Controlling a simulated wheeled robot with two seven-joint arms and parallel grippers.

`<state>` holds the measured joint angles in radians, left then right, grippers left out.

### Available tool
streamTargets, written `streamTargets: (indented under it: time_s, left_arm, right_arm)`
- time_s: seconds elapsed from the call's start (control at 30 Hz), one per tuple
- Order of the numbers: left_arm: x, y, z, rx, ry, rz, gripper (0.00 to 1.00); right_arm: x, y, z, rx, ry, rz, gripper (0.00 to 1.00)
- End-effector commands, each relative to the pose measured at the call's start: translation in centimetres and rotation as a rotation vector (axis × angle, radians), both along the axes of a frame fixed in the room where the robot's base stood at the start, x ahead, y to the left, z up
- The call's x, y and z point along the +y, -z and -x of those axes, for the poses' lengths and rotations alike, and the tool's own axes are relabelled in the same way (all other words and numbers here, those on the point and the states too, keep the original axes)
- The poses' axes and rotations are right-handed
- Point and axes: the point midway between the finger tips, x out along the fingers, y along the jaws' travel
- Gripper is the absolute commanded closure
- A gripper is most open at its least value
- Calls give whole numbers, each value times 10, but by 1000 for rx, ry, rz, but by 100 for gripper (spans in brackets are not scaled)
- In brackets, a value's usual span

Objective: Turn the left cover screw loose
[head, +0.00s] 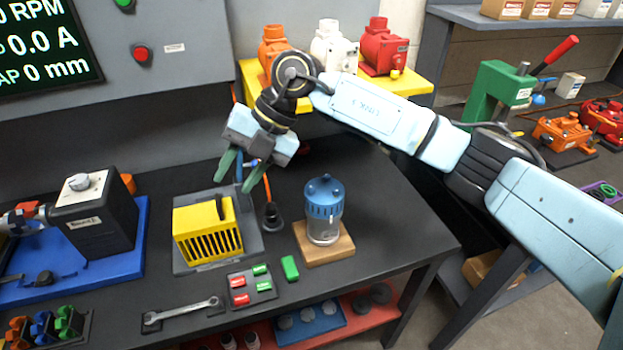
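My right gripper (238,180) hangs above the back of a yellow slotted housing (208,236), its two green fingers pointing down and spread apart. A thin blue upright piece shows between the fingers; I cannot tell whether it touches them. The housing sits on a grey plate (262,248), with a dark upright part at its upper right. A blue-capped clear canister (324,208) stands upright on a wooden block (340,247), with small knobs on its cap. The left cover screw cannot be made out for certain. My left gripper is not in view.
A wrench (185,313) and red and green blocks lie in front. A black motor unit (95,215) on a blue base stands left. A yellow shelf (415,85) with motors is behind my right arm.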

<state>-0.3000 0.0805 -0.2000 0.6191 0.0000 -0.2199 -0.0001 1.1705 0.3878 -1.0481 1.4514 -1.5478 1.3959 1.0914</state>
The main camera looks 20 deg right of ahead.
Motion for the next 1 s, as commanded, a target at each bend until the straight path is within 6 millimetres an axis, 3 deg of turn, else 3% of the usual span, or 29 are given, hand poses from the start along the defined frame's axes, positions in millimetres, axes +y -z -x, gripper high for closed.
streamTargets:
  time_s: [0.03, 0.1, 0.2, 0.3, 0.43, 0.53, 1.0]
  left_arm:
    - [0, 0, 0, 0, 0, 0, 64]
    - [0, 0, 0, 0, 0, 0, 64]
    - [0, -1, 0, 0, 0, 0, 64]
    - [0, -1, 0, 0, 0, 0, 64]
    - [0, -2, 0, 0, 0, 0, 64]
    - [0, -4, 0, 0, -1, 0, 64]
    - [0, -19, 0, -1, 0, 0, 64]
  right_arm:
    - [-28, -5, -14, -12, 37, 140, 63]
    - [-65, -12, -28, -10, 96, 314, 63]
    - [-106, -25, -39, -6, 179, 496, 63]
    - [-132, -36, -44, 0, 236, 603, 63]
    - [-143, -36, -45, 7, 266, 652, 63]
    - [-144, -24, -45, 10, 264, 654, 63]
    - [-142, 69, -44, 9, 260, 650, 63]
